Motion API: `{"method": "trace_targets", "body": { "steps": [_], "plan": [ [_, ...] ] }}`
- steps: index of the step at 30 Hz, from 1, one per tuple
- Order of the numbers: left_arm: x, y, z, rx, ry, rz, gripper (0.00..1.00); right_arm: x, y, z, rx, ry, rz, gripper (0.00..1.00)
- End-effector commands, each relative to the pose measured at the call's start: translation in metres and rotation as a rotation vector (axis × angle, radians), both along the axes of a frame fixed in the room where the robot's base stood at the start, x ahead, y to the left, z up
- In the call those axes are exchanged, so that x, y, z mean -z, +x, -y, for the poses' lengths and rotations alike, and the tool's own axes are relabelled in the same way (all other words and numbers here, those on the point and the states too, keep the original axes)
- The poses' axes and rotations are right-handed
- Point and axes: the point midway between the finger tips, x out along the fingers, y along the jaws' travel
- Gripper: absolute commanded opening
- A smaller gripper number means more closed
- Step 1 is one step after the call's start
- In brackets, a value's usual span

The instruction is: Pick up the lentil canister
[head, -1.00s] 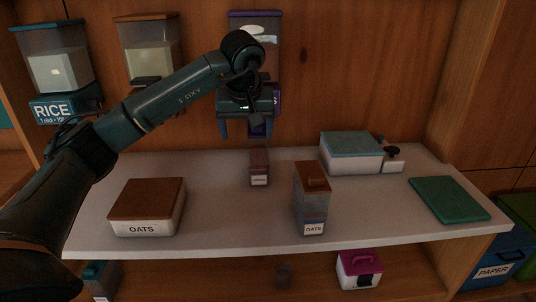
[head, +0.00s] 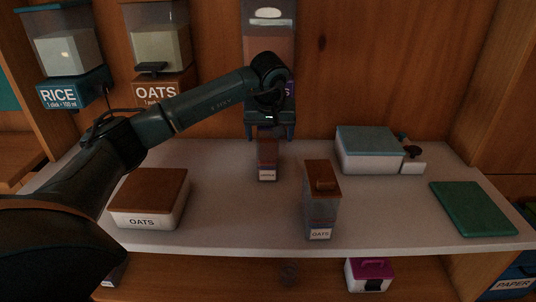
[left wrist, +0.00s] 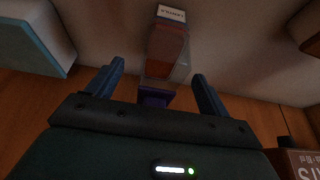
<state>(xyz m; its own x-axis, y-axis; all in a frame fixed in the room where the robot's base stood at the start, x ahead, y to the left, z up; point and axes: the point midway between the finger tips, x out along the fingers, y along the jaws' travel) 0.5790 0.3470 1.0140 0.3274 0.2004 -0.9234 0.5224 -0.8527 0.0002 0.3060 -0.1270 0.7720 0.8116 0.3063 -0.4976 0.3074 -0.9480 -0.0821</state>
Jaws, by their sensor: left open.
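The lentil canister (head: 267,160) is a small, narrow clear container with reddish-brown contents and a white label. It stands upright on the pale shelf (head: 230,215), below the dispenser at the back. My left gripper (head: 269,136) is open and points down just above and around the canister's top. In the left wrist view the canister (left wrist: 168,50) shows between the two spread fingers (left wrist: 158,88), with a gap on each side. I cannot tell how far the fingertips reach down beside it. My right gripper is not in view.
A tall canister labelled OATS (head: 321,205) stands close by, front right. A low OATS box (head: 150,190) is at left, a blue-lidded white box (head: 368,145) at back right, a green board (head: 472,208) far right. A dispenser (head: 268,38) hangs behind my gripper.

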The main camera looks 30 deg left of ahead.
Motion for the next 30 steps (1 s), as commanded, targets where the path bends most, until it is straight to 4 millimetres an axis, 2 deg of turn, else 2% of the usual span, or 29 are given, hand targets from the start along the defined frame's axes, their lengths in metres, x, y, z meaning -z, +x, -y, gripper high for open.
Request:
{"method": "trace_targets", "body": {
  "steps": [9, 18, 30],
  "plan": [
    [0.041, 0.009, -0.012, -0.002, 0.0, -0.003, 0.8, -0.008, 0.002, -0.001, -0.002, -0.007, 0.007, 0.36],
    [0.045, 0.011, -0.013, 0.0, 0.0, 0.0, 0.8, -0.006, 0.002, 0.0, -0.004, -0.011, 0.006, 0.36],
    [0.045, 0.01, -0.013, 0.0, 0.0, 0.0, 0.47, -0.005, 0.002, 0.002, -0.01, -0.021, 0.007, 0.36]
  ]
}}
